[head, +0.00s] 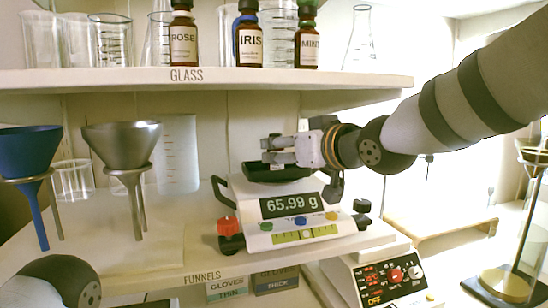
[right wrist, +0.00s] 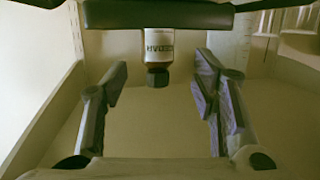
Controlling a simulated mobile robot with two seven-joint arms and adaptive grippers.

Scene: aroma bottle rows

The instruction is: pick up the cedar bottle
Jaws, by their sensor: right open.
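The cedar bottle (right wrist: 159,46), with a white label and a black cap, shows upside down in the right wrist view, its base at a dark pan (right wrist: 190,17). In the head view I cannot make the bottle out; my right gripper covers that spot. My right gripper (head: 268,150) is open over the black pan (head: 262,175) of the scale (head: 262,205), which reads 65.99 g. In the right wrist view its fingers (right wrist: 160,80) stand apart on either side of the bottle's line, with clear gaps. My left gripper is not in view.
Bottles marked ROSE (head: 183,38), IRIS (head: 249,42) and MINT (head: 307,40) stand on the shelf (head: 120,82) above. A blue funnel (head: 28,150) and a metal funnel (head: 122,143) stand at left. A hotplate (head: 385,275) is lower right.

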